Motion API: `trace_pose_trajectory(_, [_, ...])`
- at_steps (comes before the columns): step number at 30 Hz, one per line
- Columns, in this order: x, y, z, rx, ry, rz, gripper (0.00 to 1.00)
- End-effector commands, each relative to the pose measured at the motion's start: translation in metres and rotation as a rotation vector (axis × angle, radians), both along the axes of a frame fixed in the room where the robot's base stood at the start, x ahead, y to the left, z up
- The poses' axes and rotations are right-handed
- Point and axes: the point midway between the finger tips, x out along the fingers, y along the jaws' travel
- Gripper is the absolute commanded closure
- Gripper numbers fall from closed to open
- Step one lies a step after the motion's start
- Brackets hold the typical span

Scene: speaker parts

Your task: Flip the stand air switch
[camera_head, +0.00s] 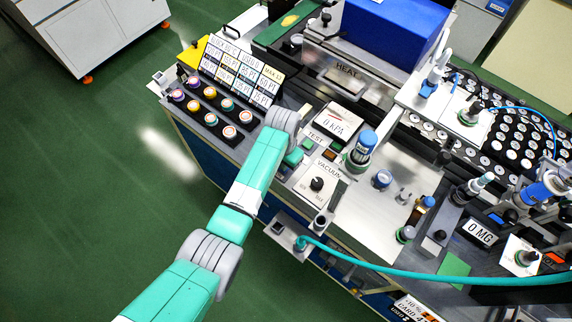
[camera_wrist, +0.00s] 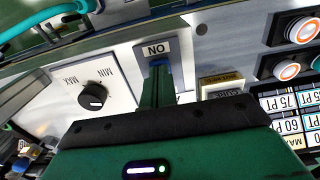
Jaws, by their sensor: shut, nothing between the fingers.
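In the wrist view, a small plate (camera_wrist: 156,47) carries a label that reads ON upside down. My gripper (camera_wrist: 160,72) is shut, with its fingertips right at the plate's lower edge. A small blue part shows at the tips; I cannot tell whether it belongs to the switch or the fingers, or whether they touch. The fingers cover most of the switch, so its position is hidden. In the head view, part of my gripper (camera_head: 293,157) shows beside the end of my arm, left of the vacuum panel (camera_head: 317,182); the switch is not visible there.
The vacuum panel's black knob (camera_wrist: 93,96) is close left of my fingers. Round buttons (camera_wrist: 302,29) sit on the right, near a price-like chart (camera_head: 240,70). A test button (camera_head: 329,154) and a blue-capped cylinder (camera_head: 363,146) stand close by. A teal hose (camera_head: 400,270) crosses the front.

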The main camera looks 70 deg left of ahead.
Motion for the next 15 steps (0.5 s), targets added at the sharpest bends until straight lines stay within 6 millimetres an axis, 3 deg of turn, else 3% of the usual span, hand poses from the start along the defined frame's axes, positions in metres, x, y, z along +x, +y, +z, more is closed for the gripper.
trace_pose_trajectory(15, [0.0002, 0.0001, -0.0049, 0.000, -0.001, 0.000, 1.00])
